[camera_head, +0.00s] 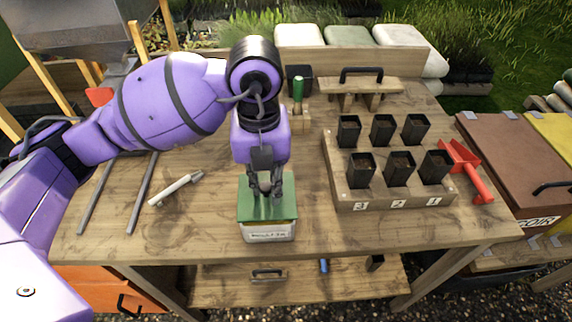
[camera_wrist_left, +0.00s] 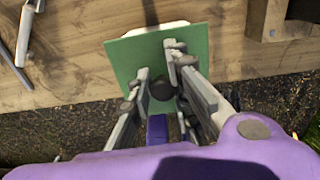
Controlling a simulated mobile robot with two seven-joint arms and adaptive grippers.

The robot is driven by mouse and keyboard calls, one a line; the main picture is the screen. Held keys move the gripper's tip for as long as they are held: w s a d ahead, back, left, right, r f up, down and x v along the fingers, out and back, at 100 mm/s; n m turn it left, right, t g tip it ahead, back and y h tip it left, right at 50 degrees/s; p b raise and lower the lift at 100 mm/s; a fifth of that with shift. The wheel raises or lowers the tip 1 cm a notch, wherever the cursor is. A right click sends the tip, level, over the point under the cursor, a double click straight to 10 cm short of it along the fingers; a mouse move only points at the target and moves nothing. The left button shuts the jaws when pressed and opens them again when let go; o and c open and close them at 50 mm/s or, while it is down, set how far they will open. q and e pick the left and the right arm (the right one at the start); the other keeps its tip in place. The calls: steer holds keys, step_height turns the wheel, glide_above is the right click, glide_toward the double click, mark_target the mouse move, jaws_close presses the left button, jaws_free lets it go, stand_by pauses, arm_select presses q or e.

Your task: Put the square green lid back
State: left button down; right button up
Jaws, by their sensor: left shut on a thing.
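The square green lid (camera_head: 285,208) is over a white labelled box (camera_head: 268,233) near the front edge of the wooden bench. A narrow pale yellowish strip shows between the lid's front edge and the label. I cannot tell whether the lid is fully seated. My left gripper (camera_head: 264,192) points down at the lid's middle and is shut on its dark knob. In the left wrist view the green lid (camera_wrist_left: 122,60) lies beneath the fingers (camera_wrist_left: 160,78), with the dark round knob (camera_wrist_left: 163,90) between them. A white edge of the box shows beyond the lid. My right gripper is not in view.
A wooden rack (camera_head: 400,200) with several black pots stands to the right, with a red scoop (camera_head: 468,172) beside it. A white tube-like tool (camera_head: 176,188) lies to the left, near two grey rods (camera_head: 143,195). A wooden float with black handle (camera_head: 360,84) is behind.

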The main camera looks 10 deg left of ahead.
mark_target(265, 182)
arm_select(q)
steer(key=shift+f, duration=0.15)
steer(key=shift+f, duration=0.5)
steer(key=c, duration=1.6)
jaws_free()
steer(key=shift+r, duration=0.55)
step_height(265, 182, up, 12)
steer(key=shift+r+p, duration=0.15)
steer(key=shift+p, duration=0.35)
